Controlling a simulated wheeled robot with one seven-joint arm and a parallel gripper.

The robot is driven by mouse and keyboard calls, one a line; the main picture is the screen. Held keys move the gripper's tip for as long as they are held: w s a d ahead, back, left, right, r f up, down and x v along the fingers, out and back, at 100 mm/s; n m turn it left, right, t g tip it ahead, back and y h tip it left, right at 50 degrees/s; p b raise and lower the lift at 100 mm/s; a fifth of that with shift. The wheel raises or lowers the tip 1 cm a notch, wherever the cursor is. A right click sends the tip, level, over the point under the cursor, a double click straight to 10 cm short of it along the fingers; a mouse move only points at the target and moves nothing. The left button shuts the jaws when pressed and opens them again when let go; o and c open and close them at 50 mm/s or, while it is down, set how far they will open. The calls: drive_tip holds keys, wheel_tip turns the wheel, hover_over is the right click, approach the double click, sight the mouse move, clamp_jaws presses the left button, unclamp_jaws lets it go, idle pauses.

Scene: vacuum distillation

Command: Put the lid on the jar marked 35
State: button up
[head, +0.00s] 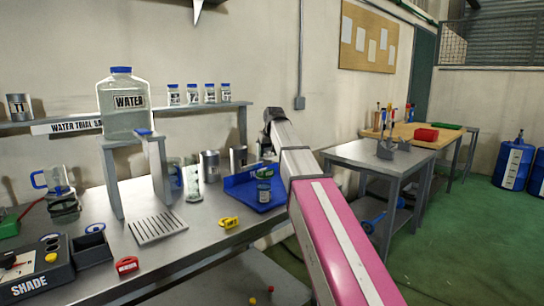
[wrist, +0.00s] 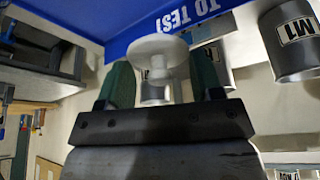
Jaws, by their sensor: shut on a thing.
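My gripper shows in the wrist view (wrist: 160,85), its two dark green fingers on either side of a pale, round, translucent piece with a short stem, which looks like the lid (wrist: 157,45). It is shut on this piece; the contact itself is not clear. In the head view my arm reaches over the bench, and its fingers cannot be made out. A small labelled jar (head: 264,190) stands in the blue tray (head: 240,194). A clear glass jar (head: 192,188) stands on the bench left of the tray. I cannot read the number 35 on any jar.
Grey cans (head: 209,166) stand behind the tray; one marked M1 (wrist: 297,45) shows in the wrist view. A metal stand (head: 157,165) with a large water jar (head: 127,110) is to the left. A yellow item (head: 229,223) lies before the tray. Several blue-capped jars line the shelf.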

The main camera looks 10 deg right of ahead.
drive_tip(key=s+d+r, duration=0.2)
drive_tip(key=d+r, duration=0.1)
drive_tip(key=d, duration=0.5)
drive_tip(key=s+d+r, duration=0.2)
drive_tip(key=d, duration=0.6)
drive_tip(key=shift+w+f, duration=0.1)
drive_tip(key=shift+f, duration=2.8)
drive_tip(key=shift+f, duration=0.5)
drive_tip(key=o, duration=1.2)
drive_tip(key=shift+c, duration=0.2)
drive_tip(key=shift+r, duration=0.1)
wheel_tip(320, 180, up, 7)
